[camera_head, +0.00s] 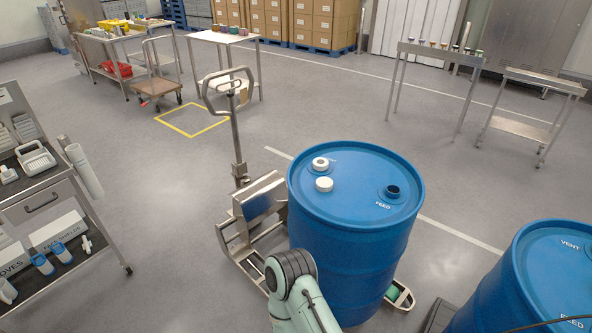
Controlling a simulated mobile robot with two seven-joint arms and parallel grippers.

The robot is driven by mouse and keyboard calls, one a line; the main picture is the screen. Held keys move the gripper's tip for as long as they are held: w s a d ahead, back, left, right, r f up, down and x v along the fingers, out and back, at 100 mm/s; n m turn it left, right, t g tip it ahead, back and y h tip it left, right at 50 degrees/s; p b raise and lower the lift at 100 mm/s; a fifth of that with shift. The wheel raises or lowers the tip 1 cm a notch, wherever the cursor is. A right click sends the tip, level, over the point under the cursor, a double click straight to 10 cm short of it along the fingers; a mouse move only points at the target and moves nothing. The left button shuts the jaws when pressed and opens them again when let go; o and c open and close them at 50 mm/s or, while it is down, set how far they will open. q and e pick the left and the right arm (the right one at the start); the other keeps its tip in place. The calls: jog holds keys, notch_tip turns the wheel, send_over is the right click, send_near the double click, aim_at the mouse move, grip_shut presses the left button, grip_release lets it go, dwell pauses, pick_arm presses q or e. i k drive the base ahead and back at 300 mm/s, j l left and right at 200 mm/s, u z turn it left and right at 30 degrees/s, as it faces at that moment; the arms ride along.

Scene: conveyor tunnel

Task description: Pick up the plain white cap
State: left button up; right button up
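A plain white cap (324,184) lies on the top of the blue drum (350,240), near its left edge. Just behind it on the same drum top is a second white round piece (320,163) with a darker centre, seated at an opening. An open dark bung hole (392,191) marked FEED is on the right of the drum top. A pale green and dark grey link of my arm shows at the bottom centre, in front of the drum's lower left. Neither gripper is in view.
A steel drum trolley (258,205) with an upright handle stands against the drum's left side. A second blue drum (540,270) is at the lower right. A steel cart (70,200) with supplies is at the left. Tables stand behind, with open floor between.

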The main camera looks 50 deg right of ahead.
aim_at(323, 184)
jog(key=i, duration=1.65)
jog(key=i+z, duration=0.1)
jog(key=z, duration=0.3)
jog(key=i+z, duration=0.1)
jog(key=z, duration=0.25)
jog(key=i+j+z, duration=0.1)
jog(key=z, duration=0.3)
jog(key=j+z, duration=0.1)
jog(key=z, duration=0.25)
jog(key=i, duration=0.05)
